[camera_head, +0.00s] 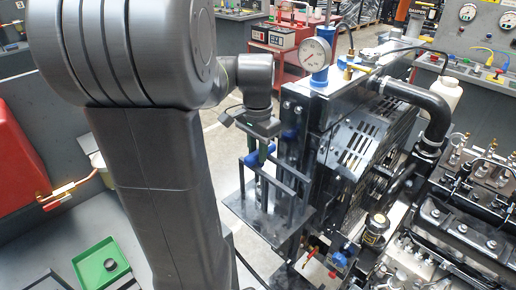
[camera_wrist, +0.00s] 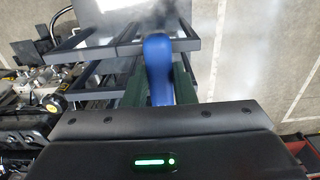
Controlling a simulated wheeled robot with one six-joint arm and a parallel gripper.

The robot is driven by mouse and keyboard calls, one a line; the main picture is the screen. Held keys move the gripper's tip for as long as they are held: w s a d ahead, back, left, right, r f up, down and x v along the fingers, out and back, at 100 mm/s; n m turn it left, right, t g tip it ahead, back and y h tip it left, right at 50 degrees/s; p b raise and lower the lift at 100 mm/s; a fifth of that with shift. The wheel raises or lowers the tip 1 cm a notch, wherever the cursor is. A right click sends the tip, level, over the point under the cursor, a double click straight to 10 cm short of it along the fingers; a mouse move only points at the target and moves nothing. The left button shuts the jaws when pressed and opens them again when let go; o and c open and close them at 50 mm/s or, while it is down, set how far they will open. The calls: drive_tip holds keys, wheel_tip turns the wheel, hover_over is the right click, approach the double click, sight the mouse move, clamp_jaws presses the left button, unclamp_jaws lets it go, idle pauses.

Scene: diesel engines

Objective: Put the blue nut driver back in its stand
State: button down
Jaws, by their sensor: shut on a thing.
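The blue nut driver (camera_wrist: 158,68) is held between the two green fingers of my gripper (camera_wrist: 160,82) in the wrist view. Its blue handle (camera_head: 252,159) also shows in the head view, below my wrist. The stand (camera_head: 266,214) is a dark plate with upright bars and rails on the front of the engine unit. My gripper (camera_head: 262,150) is over the stand, pointing down. In the wrist view the stand's rails (camera_wrist: 95,43) lie on both sides of the handle. The driver's lower end is hidden, so I cannot tell whether it sits in a slot.
The engine unit with its slotted guard (camera_head: 357,148) and pressure gauge (camera_head: 316,55) stands close right of my gripper. A green tray (camera_head: 101,264) is at the lower left. Open floor (camera_head: 226,150) lies left of the stand.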

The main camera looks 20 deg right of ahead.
sight(257, 152)
drive_tip(key=shift+f, duration=0.1)
idle(0.3)
drive_tip(key=c, duration=0.8)
unclamp_jaws()
drive_tip(key=shift+o, duration=0.2)
drive_tip(key=shift+r, duration=0.2)
drive_tip(key=shift+r+p, duration=1.55)
drive_tip(key=shift+p, duration=0.1)
wheel_tip(257, 152, up, 6)
drive_tip(key=p, duration=0.5)
drive_tip(key=shift+f, duration=0.1)
